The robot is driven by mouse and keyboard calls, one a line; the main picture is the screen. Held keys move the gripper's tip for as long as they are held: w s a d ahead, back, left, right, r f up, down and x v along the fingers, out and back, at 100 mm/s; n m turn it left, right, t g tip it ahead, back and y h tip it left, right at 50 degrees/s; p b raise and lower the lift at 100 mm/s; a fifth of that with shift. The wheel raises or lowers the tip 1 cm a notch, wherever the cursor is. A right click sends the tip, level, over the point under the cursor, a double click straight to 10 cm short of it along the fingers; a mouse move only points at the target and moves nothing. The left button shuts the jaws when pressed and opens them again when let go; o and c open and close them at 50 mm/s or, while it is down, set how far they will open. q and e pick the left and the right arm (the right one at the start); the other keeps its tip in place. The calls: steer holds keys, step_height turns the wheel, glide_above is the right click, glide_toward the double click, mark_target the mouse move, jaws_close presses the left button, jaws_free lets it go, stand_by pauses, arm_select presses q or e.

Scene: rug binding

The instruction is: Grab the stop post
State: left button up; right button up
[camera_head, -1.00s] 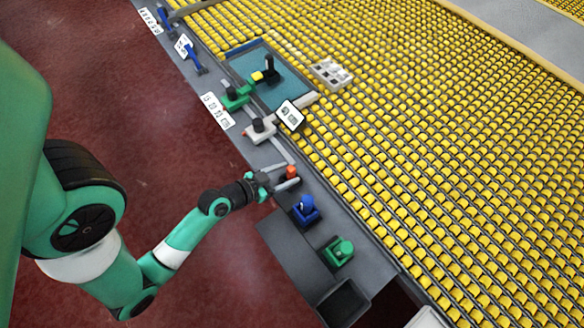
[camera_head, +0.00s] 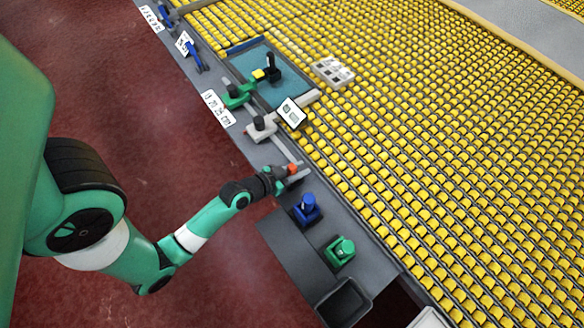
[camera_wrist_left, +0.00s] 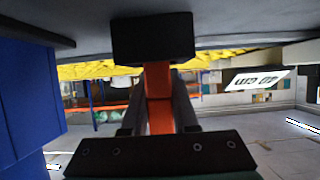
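The stop post (camera_head: 293,168) is a small orange-red piece on the grey side ledge in the head view. My left gripper (camera_head: 291,174) is at it, with its fingers close together around it. In the left wrist view, the orange post (camera_wrist_left: 159,98) stands between my two dark fingers, which look pressed against its sides. A dark block (camera_wrist_left: 153,38) is at the far end of the post. Whether the post is still resting on the ledge cannot be told. My right gripper is not in view.
A blue piece (camera_head: 307,209) and a green piece (camera_head: 340,250) stand on the ledge nearby. A white-grey piece (camera_head: 262,128) and a tilted label card (camera_head: 291,112) are on the other side. A dark bin (camera_head: 344,304) is at the bottom. Yellow rollers (camera_head: 430,150) fill the right.

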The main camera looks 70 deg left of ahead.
arm_select(q)
jaws_close()
step_height(320, 180, up, 10)
steer(key=p, duration=0.4)
